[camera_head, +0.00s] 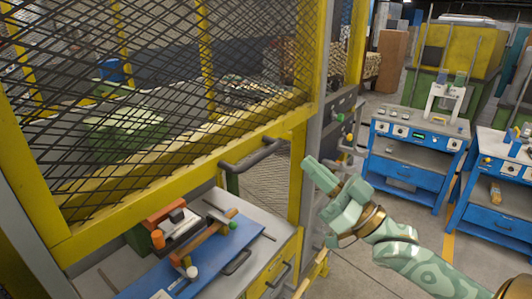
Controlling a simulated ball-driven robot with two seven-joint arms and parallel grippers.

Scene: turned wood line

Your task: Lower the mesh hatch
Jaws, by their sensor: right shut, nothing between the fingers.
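The mesh hatch is a yellow-framed panel of dark diamond mesh (150,75) filling the upper left of the head view. Its yellow bottom rail (165,175) hangs above the workbench, with an open gap below it. A dark bar handle (252,155) sticks out near the rail's right end. My right gripper (309,165), pale green with brass-coloured rings, is shut and empty. It appears to the right of the handle, in front of the grey and yellow post, and apart from the handle in the picture. My left gripper is not in view.
Under the hatch is a workbench with a blue board (205,265), an orange-brown clamp-like fixture (208,240) and small tools. A grey post (318,130) with knobs stands right of the hatch. Blue machine cabinets (415,150) stand at the right, with open floor before them.

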